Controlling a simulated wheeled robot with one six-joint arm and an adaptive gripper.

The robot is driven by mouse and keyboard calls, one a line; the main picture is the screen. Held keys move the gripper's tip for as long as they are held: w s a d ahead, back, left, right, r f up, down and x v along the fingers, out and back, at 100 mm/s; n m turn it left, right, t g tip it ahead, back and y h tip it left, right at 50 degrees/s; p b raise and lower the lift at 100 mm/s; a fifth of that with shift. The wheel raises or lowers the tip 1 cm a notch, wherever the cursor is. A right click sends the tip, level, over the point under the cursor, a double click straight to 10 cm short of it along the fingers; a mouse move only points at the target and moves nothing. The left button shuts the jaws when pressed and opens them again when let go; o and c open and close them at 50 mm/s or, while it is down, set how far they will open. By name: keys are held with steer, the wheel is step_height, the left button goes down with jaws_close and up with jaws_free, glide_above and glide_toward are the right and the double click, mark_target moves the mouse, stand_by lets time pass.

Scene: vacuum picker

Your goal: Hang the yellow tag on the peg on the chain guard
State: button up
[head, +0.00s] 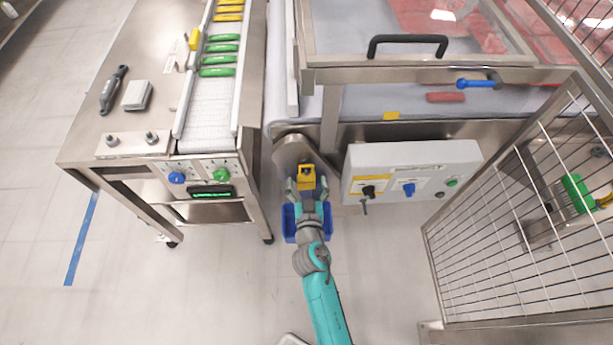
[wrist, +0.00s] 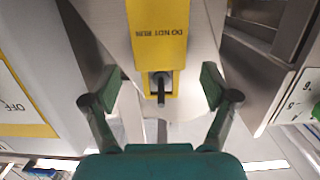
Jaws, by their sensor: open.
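The yellow tag (wrist: 157,35), with DO NOT RUN printed upside down in the wrist view, lies against the metal chain guard (wrist: 203,30). The peg (wrist: 161,98) shows at the tag's holed end and appears to pass through the hole. My gripper (wrist: 160,86) is open, with one finger on each side of the tag's holed end and a gap to both. In the head view the tag (head: 306,183) shows between the fingertips of my gripper (head: 307,187), in front of the rounded chain guard (head: 290,150).
A blue bin (head: 290,224) is below my gripper. A grey control box (head: 410,165) with knobs is close on the right. A steel table (head: 75,150) with a conveyor is on the left. A wire fence (head: 510,240) stands further right.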

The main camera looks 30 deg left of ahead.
steer(key=v, duration=0.9)
steer(key=shift+s, duration=0.2)
steer(key=shift+d+r, duration=0.1)
steer(key=shift+d, duration=0.05)
steer(key=s+d+m+h, duration=0.1)
steer(key=s+d, duration=0.2)
steer(key=d, duration=0.4)
steer(key=s+d+f+h, duration=0.1)
steer(key=s+d, duration=0.2)
steer(key=d, duration=0.4)
steer(key=s+d+m+h, duration=0.1)
steer(key=s+d, duration=0.3)
steer(key=d, duration=0.4)
steer(key=s+d+r+m+t+h, duration=0.1)
steer(key=s+d+r+m+h, duration=0.3)
steer(key=s+d+r, duration=0.9)
steer(key=s+r+h, duration=0.1)
steer(key=s+h, duration=0.1)
steer(key=s, duration=0.1)
steer(key=shift+s+d+m, duration=0.2)
steer(key=shift+d+m, duration=0.15)
steer(key=shift+m, duration=0.05)
steer(key=shift+c, duration=0.3)
